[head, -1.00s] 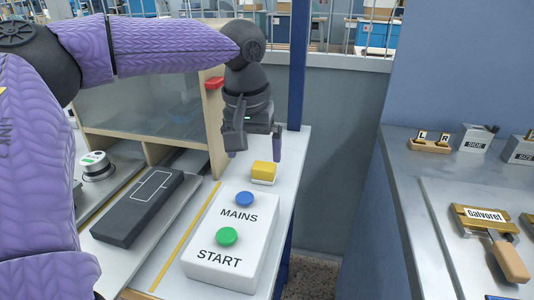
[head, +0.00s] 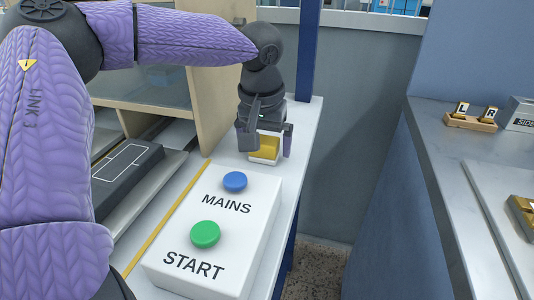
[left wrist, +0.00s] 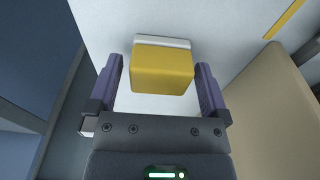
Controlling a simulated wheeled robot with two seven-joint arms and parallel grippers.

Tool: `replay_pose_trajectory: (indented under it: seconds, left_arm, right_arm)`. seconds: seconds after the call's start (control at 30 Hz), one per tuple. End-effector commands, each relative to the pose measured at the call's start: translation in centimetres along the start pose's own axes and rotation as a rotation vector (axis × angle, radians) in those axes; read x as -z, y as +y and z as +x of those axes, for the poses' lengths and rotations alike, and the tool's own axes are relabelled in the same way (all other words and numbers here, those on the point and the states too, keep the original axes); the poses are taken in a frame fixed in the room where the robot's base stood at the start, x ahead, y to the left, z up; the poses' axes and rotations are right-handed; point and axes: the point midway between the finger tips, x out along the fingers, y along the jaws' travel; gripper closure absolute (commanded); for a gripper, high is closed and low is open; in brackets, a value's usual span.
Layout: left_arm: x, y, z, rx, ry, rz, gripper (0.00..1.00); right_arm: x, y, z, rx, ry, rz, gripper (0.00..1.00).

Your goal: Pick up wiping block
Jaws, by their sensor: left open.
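The wiping block (head: 264,149) is a small yellow block with a white base. It rests on the white bench top behind the control box. My left gripper (head: 265,152) is open and comes down over it from above, with a finger on each side. In the left wrist view the block (left wrist: 162,70) lies between the fingertips of my left gripper (left wrist: 160,78), with a gap on both sides. Part of the block is hidden behind the gripper in the head view. My right gripper is not in view.
A white control box (head: 219,230) with a blue MAINS button (head: 235,182) and a green START button (head: 205,234) stands in front of the block. A wooden-framed cabinet (head: 205,103) stands to the left. A dark plate (head: 127,172) lies beyond a yellow line.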

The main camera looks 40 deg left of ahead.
Motion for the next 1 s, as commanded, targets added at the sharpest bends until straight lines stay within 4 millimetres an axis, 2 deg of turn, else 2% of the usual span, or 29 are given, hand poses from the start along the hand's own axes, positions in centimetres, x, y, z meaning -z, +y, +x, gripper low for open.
replay_pose_trajectory:
  seconds: [0.1,0.4,0.5,0.67,0.73,1.0]
  left_arm:
    - [0.0,0.0,-0.3,-0.001,0.002,0.0,0.02]
    - [0.0,0.0,-0.3,-0.001,0.002,0.0,0.66]
    - [0.0,0.0,-0.3,-0.001,0.002,0.0,0.84]
    - [0.0,0.0,-0.4,-0.001,0.002,0.0,0.84]
    - [0.1,0.0,-1.0,-0.002,0.003,-0.001,0.84]
    - [0.9,0.0,-8.2,-0.003,0.008,-0.003,0.84]
  right_arm:
    - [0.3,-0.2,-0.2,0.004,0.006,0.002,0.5]
    - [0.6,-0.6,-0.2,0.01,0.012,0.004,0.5]
    - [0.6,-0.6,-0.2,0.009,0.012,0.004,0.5]
    - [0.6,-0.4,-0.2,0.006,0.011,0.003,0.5]
    - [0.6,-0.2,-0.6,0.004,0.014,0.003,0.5]
    - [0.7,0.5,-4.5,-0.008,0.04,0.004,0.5]
